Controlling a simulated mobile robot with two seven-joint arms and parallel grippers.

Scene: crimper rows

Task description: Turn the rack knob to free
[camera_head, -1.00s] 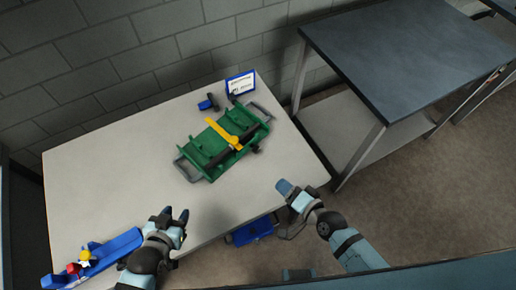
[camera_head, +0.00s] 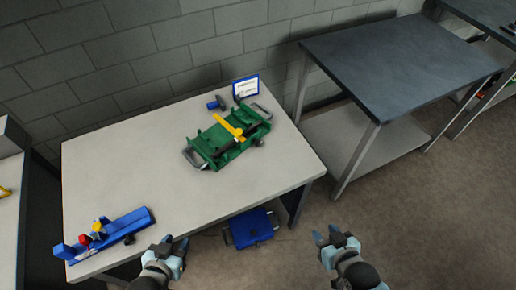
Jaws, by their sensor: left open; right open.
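A blue rack (camera_head: 135,222) lies along the front left edge of the white table, with a red piece (camera_head: 83,239) and a yellow piece (camera_head: 100,225) on it. A small dark knob-like part (camera_head: 129,239) shows at its near side; its setting is too small to read. My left gripper (camera_head: 175,243) is open and empty, just off the table's front edge, right of the rack and apart from it. My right gripper (camera_head: 330,237) is open and empty over the floor, right of the table.
A green fixture (camera_head: 215,145) with a yellow lever (camera_head: 229,127) sits on the white table (camera_head: 130,165). A blue-handled tool (camera_head: 216,103) and a small sign (camera_head: 246,88) stand behind it. A blue bin (camera_head: 252,228) is below. A dark-topped table (camera_head: 395,60) stands right.

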